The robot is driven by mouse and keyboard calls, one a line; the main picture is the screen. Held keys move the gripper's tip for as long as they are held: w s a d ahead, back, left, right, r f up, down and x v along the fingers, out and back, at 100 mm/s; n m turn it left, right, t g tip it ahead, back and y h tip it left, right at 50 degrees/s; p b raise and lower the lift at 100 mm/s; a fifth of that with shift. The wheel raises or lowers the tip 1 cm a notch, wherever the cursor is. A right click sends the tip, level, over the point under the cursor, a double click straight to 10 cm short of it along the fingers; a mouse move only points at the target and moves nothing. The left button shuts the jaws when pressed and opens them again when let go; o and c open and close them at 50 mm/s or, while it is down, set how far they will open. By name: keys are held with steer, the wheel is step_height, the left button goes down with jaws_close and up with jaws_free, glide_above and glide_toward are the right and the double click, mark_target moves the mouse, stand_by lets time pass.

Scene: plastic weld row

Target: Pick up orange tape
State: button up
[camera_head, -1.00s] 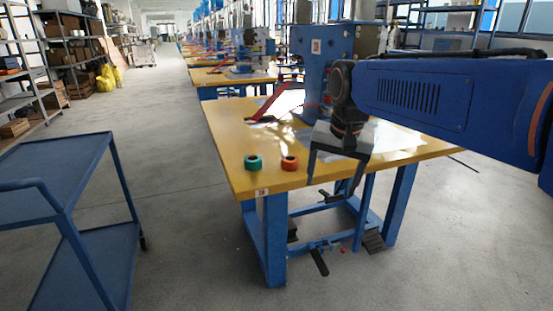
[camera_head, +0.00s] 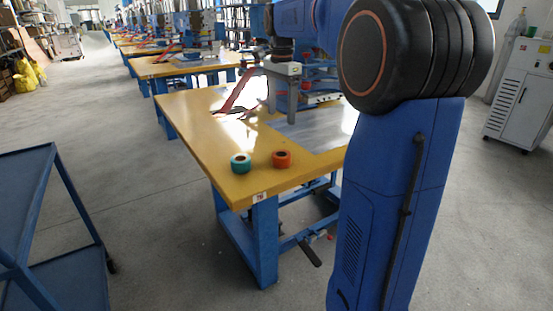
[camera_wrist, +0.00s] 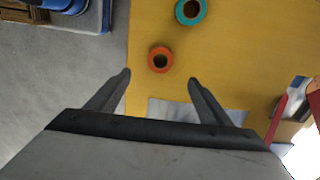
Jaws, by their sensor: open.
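The orange tape (camera_head: 281,159) is a short roll lying flat near the front edge of the yellow table (camera_head: 185,118), with its dark hole facing up. In the wrist view the orange tape (camera_wrist: 160,59) lies beyond the fingertips, roughly centred between them and apart from them. My gripper (camera_head: 283,112) hangs above the table, farther back than the tape; in the wrist view my gripper (camera_wrist: 159,76) has its two fingers wide apart with nothing between them. A teal tape roll (camera_head: 241,163) lies to the left of the orange one, with a gap between them.
A red-handled tool (camera_head: 238,90) stands farther back. A blue cart (camera_head: 62,200) stands at the left with floor between it and the table. A white cabinet (camera_head: 520,95) is at the right.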

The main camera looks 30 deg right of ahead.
glide_above(281, 154)
steer(key=s+a, duration=0.1)
steer(key=s, duration=0.1)
steer(key=f, duration=1.1)
steer(key=shift+a, duration=0.2)
steer(key=shift+w+d+f, duration=0.1)
steer(key=shift+f, duration=1.25)
steer(key=shift+w+d+f, duration=0.1)
steer(key=shift+f, duration=1.25)
steer(key=c, duration=1.2)
